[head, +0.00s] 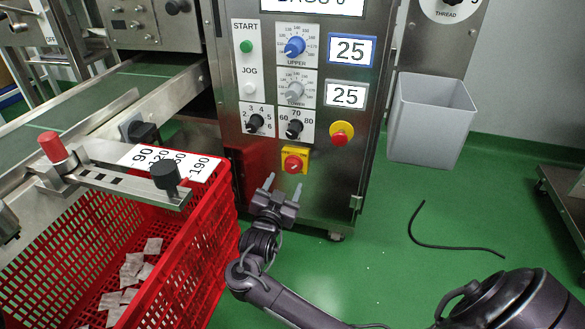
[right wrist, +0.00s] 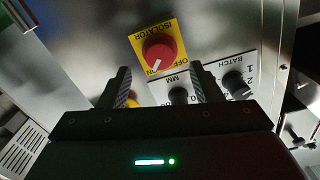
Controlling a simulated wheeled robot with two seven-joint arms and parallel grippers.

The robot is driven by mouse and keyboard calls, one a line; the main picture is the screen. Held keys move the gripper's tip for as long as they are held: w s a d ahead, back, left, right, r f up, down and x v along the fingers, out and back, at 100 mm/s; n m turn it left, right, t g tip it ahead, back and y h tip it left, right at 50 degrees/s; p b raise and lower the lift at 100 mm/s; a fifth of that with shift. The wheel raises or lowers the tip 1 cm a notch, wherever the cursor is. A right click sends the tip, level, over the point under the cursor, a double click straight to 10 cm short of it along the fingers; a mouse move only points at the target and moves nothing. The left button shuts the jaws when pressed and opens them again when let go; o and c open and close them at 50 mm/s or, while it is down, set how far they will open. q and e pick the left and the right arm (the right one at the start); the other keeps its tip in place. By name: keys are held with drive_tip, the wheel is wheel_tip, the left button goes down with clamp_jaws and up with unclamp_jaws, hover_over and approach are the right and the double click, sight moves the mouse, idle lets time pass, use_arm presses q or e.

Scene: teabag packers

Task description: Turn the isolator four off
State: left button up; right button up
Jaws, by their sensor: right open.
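The isolator is a red rotary knob (head: 294,162) on a yellow plate, low on the front of the steel cabinet. In the right wrist view the knob (right wrist: 159,50) has a white pointer aimed at the word ON; OFF is beside it. No number four is readable on its plate. My right gripper (head: 283,187) is open and empty, just below and in front of the isolator. In the wrist view its two fingers stand apart, with the knob beyond the gap between them; I see no contact. My left gripper is not in view.
Above the isolator are black dials (head: 295,129), a red emergency stop on yellow (head: 341,133) and a green start button (head: 246,47). A red crate (head: 215,225) with teabags stands at left, below a conveyor (head: 60,95). A grey bin (head: 430,125) hangs at right. The green floor holds a black cable (head: 430,243).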

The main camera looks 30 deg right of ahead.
sight(291, 170)
drive_tip(key=b+x, duration=0.2)
drive_tip(key=x, duration=0.3)
drive_tip(key=shift+d+f, duration=0.1)
drive_tip(key=shift+f, duration=0.05)
drive_tip(key=shift+w+d+b, duration=0.35)
drive_tip(key=shift+w+d, duration=0.05)
drive_tip(key=shift+w, duration=0.05)
drive_tip(key=c, duration=1)
